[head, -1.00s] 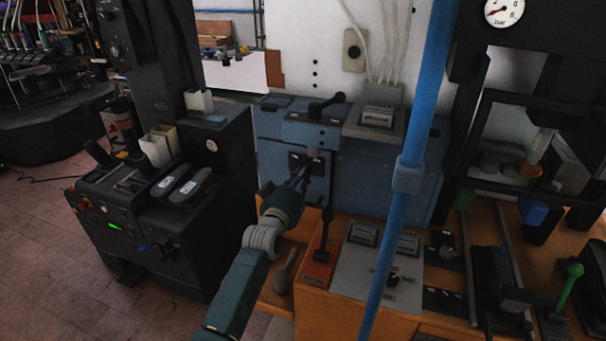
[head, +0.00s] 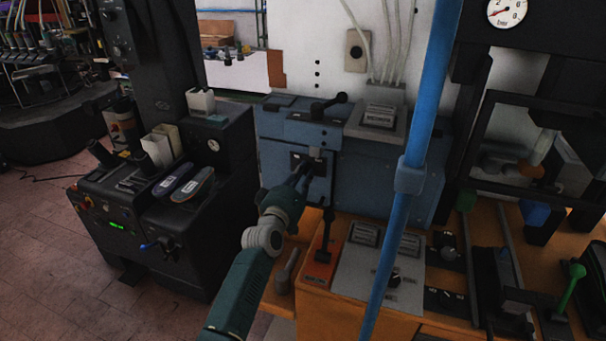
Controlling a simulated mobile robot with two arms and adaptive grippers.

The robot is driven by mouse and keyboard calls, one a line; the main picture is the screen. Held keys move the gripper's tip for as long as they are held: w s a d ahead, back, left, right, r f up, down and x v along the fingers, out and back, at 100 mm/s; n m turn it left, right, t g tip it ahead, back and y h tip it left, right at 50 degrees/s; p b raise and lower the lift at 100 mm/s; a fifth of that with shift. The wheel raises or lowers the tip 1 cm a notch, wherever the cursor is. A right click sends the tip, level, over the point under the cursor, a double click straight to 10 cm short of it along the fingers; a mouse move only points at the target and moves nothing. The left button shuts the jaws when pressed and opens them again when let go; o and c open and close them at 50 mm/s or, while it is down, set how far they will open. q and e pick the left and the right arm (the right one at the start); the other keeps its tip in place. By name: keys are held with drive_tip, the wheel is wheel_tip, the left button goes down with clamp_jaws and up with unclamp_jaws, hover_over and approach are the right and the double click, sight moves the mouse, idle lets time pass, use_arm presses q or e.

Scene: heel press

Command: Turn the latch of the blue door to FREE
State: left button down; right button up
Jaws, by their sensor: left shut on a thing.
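The blue door (head: 271,170) is on the front of the blue cabinet, left of the middle in the head view. Its latch (head: 315,153) is a small grey piece on a dark plate near the door's upper right. My left gripper (head: 305,172) reaches up to the plate and is shut on the latch. The fingers hide part of the latch, and its markings are too small to read. My right gripper is not in view.
A blue vertical pole (head: 410,176) stands right of my left arm. An orange-based lever (head: 324,253) and a grey panel (head: 363,272) sit on the wooden bench close to the arm. A black machine (head: 190,200) stands at left.

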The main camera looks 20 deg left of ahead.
use_arm(q)
drive_tip(key=shift+f, duration=0.1)
drive_tip(key=c, duration=1.6)
unclamp_jaws()
drive_tip(key=shift+c, duration=0.2)
drive_tip(key=s, duration=1.2)
drive_tip(key=shift+a, duration=0.2)
